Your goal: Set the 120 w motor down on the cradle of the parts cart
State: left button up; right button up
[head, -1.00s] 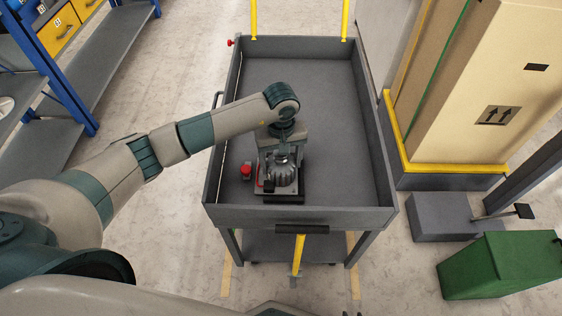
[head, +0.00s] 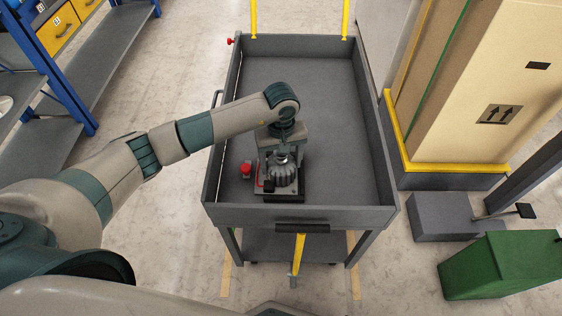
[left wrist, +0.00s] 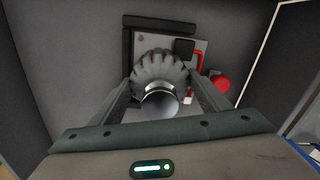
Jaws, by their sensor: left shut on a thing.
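The 120 w motor (head: 285,174) is a grey ribbed body with a shiny round end; it also shows in the left wrist view (left wrist: 158,72). My left gripper (head: 272,160) is shut on it, with one finger on each side. The motor is over the cradle (head: 292,196), a small grey plate with dark edges and a red part, near the front of the parts cart (head: 330,110). The cradle shows behind the motor in the left wrist view (left wrist: 200,47). I cannot tell whether the motor touches the cradle. My right gripper is not in view.
A red knob (head: 246,168) stands left of the cradle inside the cart. The cart has raised walls; its tray floor behind the gripper is clear. A tall carton (head: 470,90) and a green box (head: 505,264) stand to the right, a blue shelf (head: 75,90) to the left.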

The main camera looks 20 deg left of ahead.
pick_arm(q)
jog(key=shift+w+r, duration=0.1)
jog(key=o, duration=2.2)
jog(key=shift+r, duration=0.7)
notch_tip(320, 180, up, 16)
jog(key=b, duration=0.2)
jog(key=shift+b, duration=0.3)
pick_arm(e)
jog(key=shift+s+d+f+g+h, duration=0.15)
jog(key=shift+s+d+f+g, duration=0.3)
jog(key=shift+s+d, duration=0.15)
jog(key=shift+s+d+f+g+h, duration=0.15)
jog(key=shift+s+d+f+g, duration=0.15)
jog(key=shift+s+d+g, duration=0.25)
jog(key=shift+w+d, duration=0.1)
pick_arm(q)
jog(key=shift+r, duration=0.1)
jog(key=shift+r+p, duration=0.9)
jog(key=shift+r, duration=2.5)
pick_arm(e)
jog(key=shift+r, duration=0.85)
